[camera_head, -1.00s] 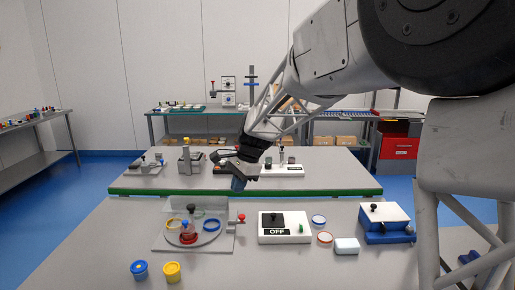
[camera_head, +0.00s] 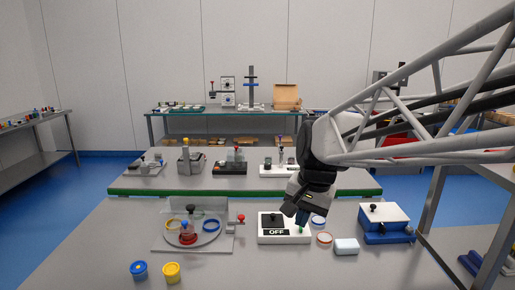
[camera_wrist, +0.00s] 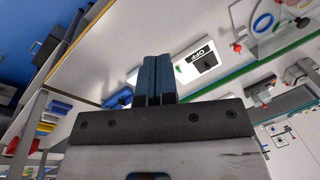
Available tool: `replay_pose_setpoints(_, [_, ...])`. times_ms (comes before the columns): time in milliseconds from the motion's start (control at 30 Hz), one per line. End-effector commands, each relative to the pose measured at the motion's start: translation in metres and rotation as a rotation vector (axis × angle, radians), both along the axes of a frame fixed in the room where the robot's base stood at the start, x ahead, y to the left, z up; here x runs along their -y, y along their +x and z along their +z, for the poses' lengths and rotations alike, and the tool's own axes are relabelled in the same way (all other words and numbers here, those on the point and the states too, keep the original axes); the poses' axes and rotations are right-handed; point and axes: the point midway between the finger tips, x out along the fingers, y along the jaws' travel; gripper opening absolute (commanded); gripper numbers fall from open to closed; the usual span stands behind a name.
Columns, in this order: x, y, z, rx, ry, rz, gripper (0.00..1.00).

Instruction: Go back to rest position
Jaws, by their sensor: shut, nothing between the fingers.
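My gripper (camera_head: 303,214) is in the head view, above the right end of the white box marked OFF (camera_head: 285,238). It is pointing down. In the wrist view its two dark blue fingers (camera_wrist: 154,80) are side by side, shut, with nothing seen between them. The OFF box also shows in the wrist view (camera_wrist: 185,58), beyond the fingertips. In the head view my gripper hides part of the box's right end. My arm reaches in from the right edge of the head view.
A tray with coloured rings (camera_head: 165,245) lies left of the OFF box. Blue (camera_head: 139,271) and yellow (camera_head: 172,273) tubs stand at the front. A white block (camera_head: 346,247), round lids and a blue-and-white device (camera_head: 384,221) are to the right. A green-edged table (camera_head: 150,191) stands behind.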

Motion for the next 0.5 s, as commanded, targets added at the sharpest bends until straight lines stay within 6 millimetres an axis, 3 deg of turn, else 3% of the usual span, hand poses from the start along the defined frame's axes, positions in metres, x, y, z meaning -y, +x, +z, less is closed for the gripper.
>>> replay_pose_setpoints(500, [0.057,-0.119,-0.021,0.103,-0.133,0.237,0.00])
